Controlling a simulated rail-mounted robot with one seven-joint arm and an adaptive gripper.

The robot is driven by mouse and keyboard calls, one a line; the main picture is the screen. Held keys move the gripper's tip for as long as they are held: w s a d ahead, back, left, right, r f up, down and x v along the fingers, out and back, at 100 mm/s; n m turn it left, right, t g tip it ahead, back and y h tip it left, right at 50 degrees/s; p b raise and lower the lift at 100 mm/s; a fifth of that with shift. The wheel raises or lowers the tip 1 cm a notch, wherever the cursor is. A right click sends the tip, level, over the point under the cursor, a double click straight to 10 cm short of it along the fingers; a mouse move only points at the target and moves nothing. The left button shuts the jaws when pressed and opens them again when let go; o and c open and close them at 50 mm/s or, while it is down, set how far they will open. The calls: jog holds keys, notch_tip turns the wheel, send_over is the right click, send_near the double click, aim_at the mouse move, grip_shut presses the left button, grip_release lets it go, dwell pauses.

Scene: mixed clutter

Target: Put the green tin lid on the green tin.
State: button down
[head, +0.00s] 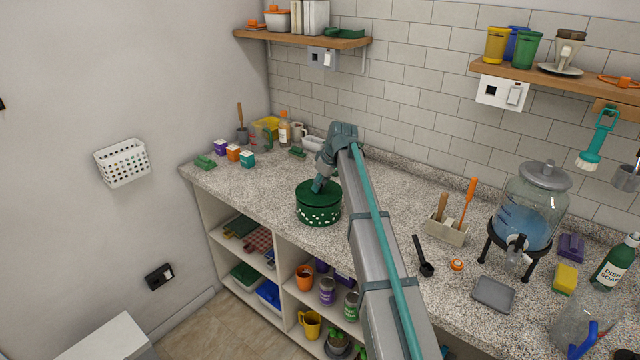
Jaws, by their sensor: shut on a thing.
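The green tin (319,215), dark green with white dots, stands on the speckled counter near its front edge, at the middle of the head view. The plain green tin lid (305,195) is level and directly over the tin's mouth, covering it. I see no clear gap between them, but cannot tell whether the lid is fully seated. My gripper (317,187) points down at the lid's middle and is shut on it. The fingers hide the part of the lid that they hold.
Small coloured boxes (233,153) and a green sponge (204,162) lie to the left. The counter's front edge is close to the tin.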

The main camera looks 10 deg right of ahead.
jog(key=shift+f, duration=0.6)
jog(key=c, duration=0.9)
grip_release()
jog(key=shift+r, duration=0.1)
